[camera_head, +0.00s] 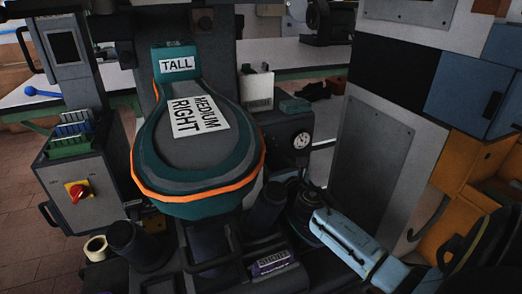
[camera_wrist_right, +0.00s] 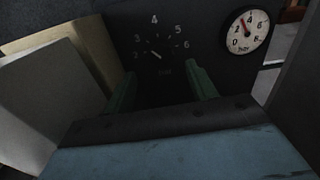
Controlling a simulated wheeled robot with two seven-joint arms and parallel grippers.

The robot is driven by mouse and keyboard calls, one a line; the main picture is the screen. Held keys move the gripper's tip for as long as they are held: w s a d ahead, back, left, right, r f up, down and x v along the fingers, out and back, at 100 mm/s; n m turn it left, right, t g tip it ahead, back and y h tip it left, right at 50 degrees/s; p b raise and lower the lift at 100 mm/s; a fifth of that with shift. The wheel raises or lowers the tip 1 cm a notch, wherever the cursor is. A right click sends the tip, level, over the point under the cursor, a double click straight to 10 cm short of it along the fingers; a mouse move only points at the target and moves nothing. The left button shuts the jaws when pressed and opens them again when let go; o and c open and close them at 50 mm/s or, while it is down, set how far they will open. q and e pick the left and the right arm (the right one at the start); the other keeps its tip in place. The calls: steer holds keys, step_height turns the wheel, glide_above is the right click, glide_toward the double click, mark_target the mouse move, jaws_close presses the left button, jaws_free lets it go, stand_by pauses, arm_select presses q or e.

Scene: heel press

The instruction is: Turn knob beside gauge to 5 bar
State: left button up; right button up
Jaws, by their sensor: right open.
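The round white pressure gauge (camera_head: 302,140) is on the dark press body. In the right wrist view the gauge (camera_wrist_right: 246,31) has a red needle pointing up-left, roughly between 2 and 4. Left of it is a printed scale with numbers from about 2 to 6. The dark knob (camera_wrist_right: 157,56) is hard to make out; its white mark points up-left, toward about 3. My right gripper (camera_wrist_right: 163,88) is open, its green fingers either side of the knob's lower area; contact cannot be told. In the head view its light blue body reaches in from the lower right, and the knob is hidden.
The teal and orange pad (camera_head: 146,165) labelled MEDIUM RIGHT stands left of the gauge. A box with a red and yellow switch (camera_head: 77,191) is at left. Pale boards (camera_wrist_right: 45,95) are left of the gripper.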

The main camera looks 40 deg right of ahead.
mark_target(267, 152)
steer(key=b+x, duration=0.1)
steer(key=x, duration=0.4)
steer(key=shift+d, duration=0.1)
arm_select(q)
steer(key=shift+s+d+r+b, duration=0.15)
steer(key=shift+d+r, duration=0.15)
steer(key=shift+r, duration=0.5)
steer(key=shift+w+d+r+b, duration=0.1)
steer(key=shift+d+r, duration=0.25)
steer(key=shift+r, duration=0.5)
steer(key=shift+s+d+r+b, duration=0.15)
steer(key=shift+d+r, duration=0.15)
steer(key=shift+r, duration=0.5)
arm_select(e)
steer(key=shift+w+d, duration=0.2)
steer(key=shift+w, duration=0.45)
steer(key=shift+c, duration=0.4)
steer(key=c, duration=0.9)
